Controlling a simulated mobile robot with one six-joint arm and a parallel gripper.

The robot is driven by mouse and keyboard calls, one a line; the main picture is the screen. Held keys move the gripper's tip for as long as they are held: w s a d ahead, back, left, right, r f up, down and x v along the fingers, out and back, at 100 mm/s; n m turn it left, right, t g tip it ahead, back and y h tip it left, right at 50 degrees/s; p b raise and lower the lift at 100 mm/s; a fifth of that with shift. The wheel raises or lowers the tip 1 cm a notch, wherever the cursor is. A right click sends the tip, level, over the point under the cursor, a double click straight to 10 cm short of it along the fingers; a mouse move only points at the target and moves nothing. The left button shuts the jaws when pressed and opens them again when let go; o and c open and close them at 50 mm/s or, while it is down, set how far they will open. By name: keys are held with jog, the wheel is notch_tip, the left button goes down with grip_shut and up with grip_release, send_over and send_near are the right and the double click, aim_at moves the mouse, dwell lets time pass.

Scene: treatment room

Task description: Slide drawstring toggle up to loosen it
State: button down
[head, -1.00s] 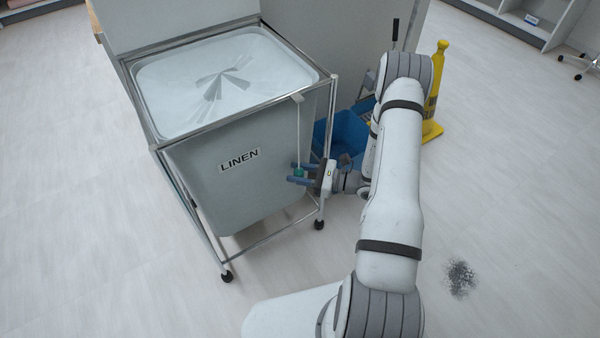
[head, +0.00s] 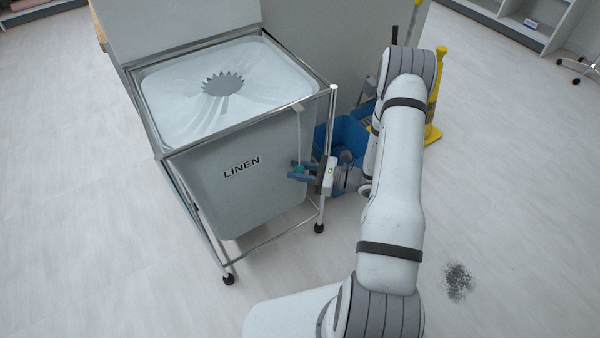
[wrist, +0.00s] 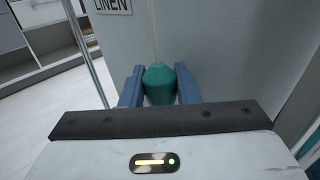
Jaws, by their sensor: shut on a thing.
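A green toggle (head: 299,169) sits on a pale cord (head: 300,130) that hangs from the top rim of the LINEN bag (head: 200,190). In the wrist view the toggle (wrist: 159,86) is upright between the two blue fingers, with the cord (wrist: 153,35) rising out of its top. My gripper (head: 298,170) is shut on the toggle, in front of the bag's right side; it also shows in the wrist view (wrist: 159,90). The bag's gathered top has a jagged-edged dark opening (head: 223,84) in its middle.
A chrome frame (head: 268,117) on casters surrounds the bag, with a post close to my gripper. A blue bucket (head: 350,136) and a yellow stand (head: 437,90) are behind my arm. A dark patch (head: 458,283) marks the floor at right. The left floor is clear.

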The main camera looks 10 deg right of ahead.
notch_tip(320, 180, up, 8)
jog(key=p, duration=0.4)
jog(key=shift+w+d+r, duration=0.1)
jog(key=c, duration=1.4)
grip_release()
jog(key=v, duration=0.8)
jog(key=shift+p, duration=0.3)
